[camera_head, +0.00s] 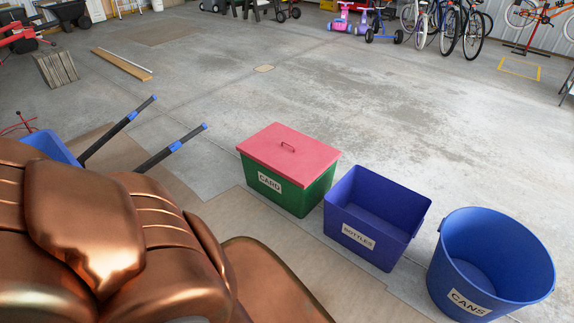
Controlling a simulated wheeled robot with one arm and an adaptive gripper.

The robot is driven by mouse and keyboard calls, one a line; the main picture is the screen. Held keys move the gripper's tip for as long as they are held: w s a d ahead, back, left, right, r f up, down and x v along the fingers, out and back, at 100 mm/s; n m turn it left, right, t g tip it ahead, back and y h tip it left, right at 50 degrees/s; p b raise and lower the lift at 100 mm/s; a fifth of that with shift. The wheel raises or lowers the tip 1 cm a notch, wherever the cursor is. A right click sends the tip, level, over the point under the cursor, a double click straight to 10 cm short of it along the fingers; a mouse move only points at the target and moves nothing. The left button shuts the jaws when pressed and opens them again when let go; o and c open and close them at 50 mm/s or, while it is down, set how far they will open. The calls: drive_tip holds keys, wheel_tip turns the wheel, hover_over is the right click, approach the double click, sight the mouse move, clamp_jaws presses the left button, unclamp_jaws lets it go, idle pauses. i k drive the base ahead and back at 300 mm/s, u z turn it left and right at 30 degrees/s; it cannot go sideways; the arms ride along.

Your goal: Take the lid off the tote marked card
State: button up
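The tote marked CARD (318,196) is a green box standing upright on the floor near the middle of the view. Its label faces me. My gripper is not in view. Copper-coloured parts of my own body fill the lower left, apart from the tote in the picture.
Right of the tote stand an open blue box marked BOTTLES (390,252) and a round blue tub marked CANS (505,300). A blue barrow-like thing (52,147) with two dark handles lies left. The concrete floor behind is largely clear; bicycles (450,25) stand at the back right.

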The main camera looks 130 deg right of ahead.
sight(297, 157)
drive_tip(key=z, duration=4.45)
drive_tip(key=k, duration=0.55)
drive_tip(key=z, duration=0.6)
drive_tip(key=i, duration=2.7)
drive_tip(key=u, duration=1.75)
drive_tip(key=i, duration=0.65)
drive_tip(key=u, duration=0.55)
